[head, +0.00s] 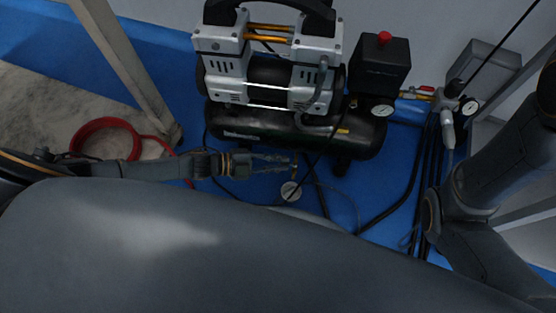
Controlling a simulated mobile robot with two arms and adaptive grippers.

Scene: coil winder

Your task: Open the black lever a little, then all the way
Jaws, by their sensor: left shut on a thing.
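My left gripper (277,161) reaches in from the left, low in front of the air compressor (262,128). Its fingers are shut on a small part by a yellowish fitting, just above a round white gauge (290,191). This part is where the black lever seems to be, but it is too small and covered by the fingertips to make out its shape or angle. My right arm shows at the right, but its gripper is out of view.
A black box with a red knob (384,39) sits on the compressor's right. Dark hoses run over the blue floor around the gauge. A red hose coil (103,139) lies at left near a metal leg (124,65). A valve with another gauge (470,107) stands at right.

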